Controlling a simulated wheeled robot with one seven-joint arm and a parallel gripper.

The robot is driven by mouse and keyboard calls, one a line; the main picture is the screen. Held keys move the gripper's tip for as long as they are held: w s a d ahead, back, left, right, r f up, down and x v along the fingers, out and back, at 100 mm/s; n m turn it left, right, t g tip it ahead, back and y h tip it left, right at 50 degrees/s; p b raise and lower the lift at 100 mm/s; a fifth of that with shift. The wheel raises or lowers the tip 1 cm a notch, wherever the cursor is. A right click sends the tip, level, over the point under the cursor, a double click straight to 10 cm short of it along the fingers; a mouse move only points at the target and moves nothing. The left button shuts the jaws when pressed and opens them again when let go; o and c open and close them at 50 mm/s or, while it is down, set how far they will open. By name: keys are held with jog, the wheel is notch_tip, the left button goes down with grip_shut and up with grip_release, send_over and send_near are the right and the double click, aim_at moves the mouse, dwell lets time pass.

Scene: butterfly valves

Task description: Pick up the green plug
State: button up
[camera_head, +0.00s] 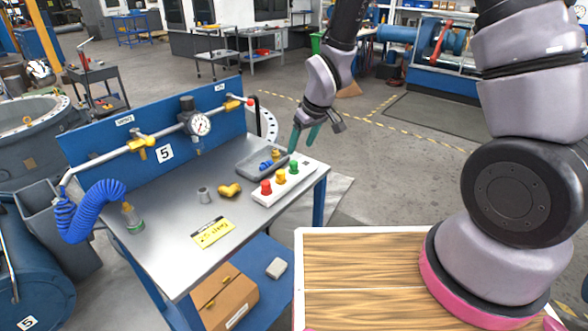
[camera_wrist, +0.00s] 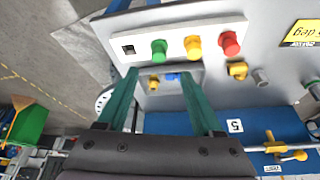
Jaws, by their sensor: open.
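The green plug (camera_head: 293,168) stands in a white block (camera_head: 268,197) near the right edge of the metal workbench, in a row with a yellow plug (camera_head: 281,177) and a red plug (camera_head: 266,187). My gripper (camera_head: 302,146) is open and empty, above and a little behind the green plug. In the wrist view the green plug (camera_wrist: 159,48) appears beyond the fingertips, roughly between the lines of the two teal fingers (camera_wrist: 159,72). The fingers are apart from it. The white block also has a dark square opening (camera_wrist: 128,49) beside the green plug.
A grey tray (camera_head: 245,173) with blue and brass fittings lies behind the block. A yellow elbow fitting (camera_head: 230,190), a grey cylinder (camera_head: 204,195) and a yellow label (camera_head: 213,232) lie on the bench. A blue panel (camera_head: 95,150) with gauge and valves stands at its back.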

aim_at(294, 162)
jog(key=x, duration=0.8)
jog(key=shift+w+f, duration=0.2)
jog(key=shift+f, duration=0.15)
jog(key=shift+c, duration=0.3)
grip_shut()
jog(key=shift+r, duration=0.15)
